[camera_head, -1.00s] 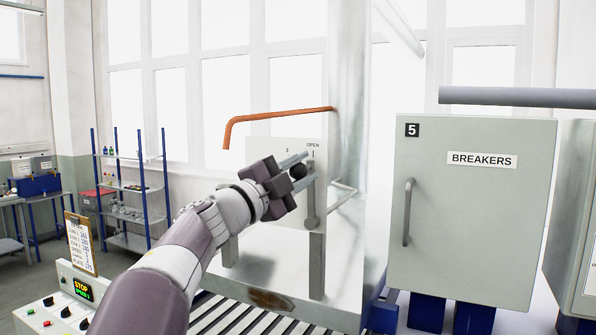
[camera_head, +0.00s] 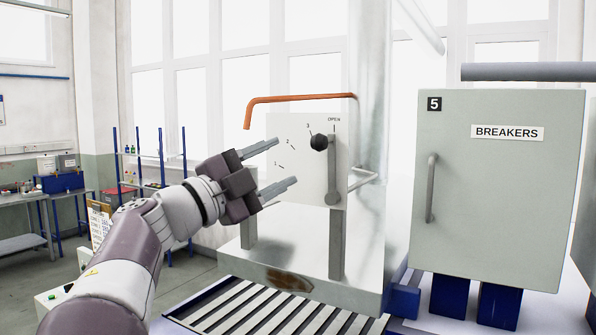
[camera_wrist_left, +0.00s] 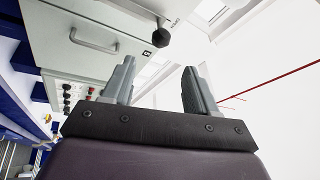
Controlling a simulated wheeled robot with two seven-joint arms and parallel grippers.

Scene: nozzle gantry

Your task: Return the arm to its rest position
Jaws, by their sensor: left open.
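My left gripper (camera_head: 270,168) is open and empty, to the left of a lever with a black ball knob (camera_head: 319,142). The lever (camera_head: 333,172) stands upright on a white panel (camera_head: 292,160) marked 1, 2, 3 and OPEN, with its knob near the OPEN end. The fingers are apart from the knob. In the left wrist view the two spread fingers (camera_wrist_left: 158,85) have nothing between them, and the black knob (camera_wrist_left: 161,37) shows beyond them. My right gripper is not in view.
A grey cabinet (camera_head: 500,220) labelled BREAKERS, with a 5 and a handle, stands at the right. An orange bent pipe (camera_head: 300,98) runs above the panel. A slatted grate (camera_head: 270,308) lies below. A blue shelf rack (camera_head: 150,185) and workbench (camera_head: 30,200) stand at the left.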

